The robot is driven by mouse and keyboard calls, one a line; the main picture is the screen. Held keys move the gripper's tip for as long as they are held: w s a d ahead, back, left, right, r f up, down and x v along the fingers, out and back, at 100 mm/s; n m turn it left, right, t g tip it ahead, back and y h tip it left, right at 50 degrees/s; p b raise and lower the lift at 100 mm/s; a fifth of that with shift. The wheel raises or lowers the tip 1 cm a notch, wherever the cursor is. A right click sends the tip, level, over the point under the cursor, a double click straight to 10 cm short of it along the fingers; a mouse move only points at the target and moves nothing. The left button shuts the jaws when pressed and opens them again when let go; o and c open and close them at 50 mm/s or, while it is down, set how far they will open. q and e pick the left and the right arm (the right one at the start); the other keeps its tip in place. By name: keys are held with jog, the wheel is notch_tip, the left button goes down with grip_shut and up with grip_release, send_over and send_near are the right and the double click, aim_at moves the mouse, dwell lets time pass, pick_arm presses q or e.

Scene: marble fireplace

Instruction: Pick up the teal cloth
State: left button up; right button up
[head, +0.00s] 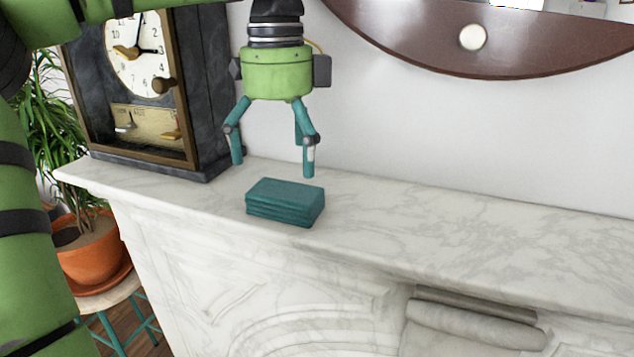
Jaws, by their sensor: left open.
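The teal cloth (285,200) is folded into a flat, layered block. It lies on the marble mantel near its front edge, in the middle-left of the head view. My left gripper (272,168) points down above the cloth and a little behind it in the picture. Its teal fingers are spread apart with nothing between them. The fingertips look clear of the cloth. My right gripper does not show.
A dark mantel clock (150,85) stands left of my left gripper, close to it. The mantel (430,225) is bare to the right of the cloth. A round wood-framed piece (520,55) hangs on the wall behind. A potted plant (92,252) stands on a stool at the lower left.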

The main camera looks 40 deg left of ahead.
aim_at(284, 195)
pick_arm(q)
jog(key=shift+w, duration=0.3)
jog(key=shift+s+f, duration=0.1)
jog(key=shift+f, duration=0.15)
jog(key=f, duration=0.1)
jog(key=s+f+p, duration=0.1)
jog(key=f+p, duration=0.1)
jog(key=shift+s+d+f, duration=0.2)
jog(key=shift+s+d, duration=0.05)
jog(key=shift+w+f+p, duration=0.15)
jog(key=shift+w+f, duration=0.05)
jog(key=shift+f, duration=0.4)
jog(key=shift+w+f+p, duration=0.15)
jog(key=shift+w+f, duration=0.05)
jog(key=shift+f, duration=0.6)
jog(key=shift+s, duration=0.1)
jog(key=c, duration=1)
jog(key=shift+c, duration=0.2)
jog(key=shift+r, duration=0.15)
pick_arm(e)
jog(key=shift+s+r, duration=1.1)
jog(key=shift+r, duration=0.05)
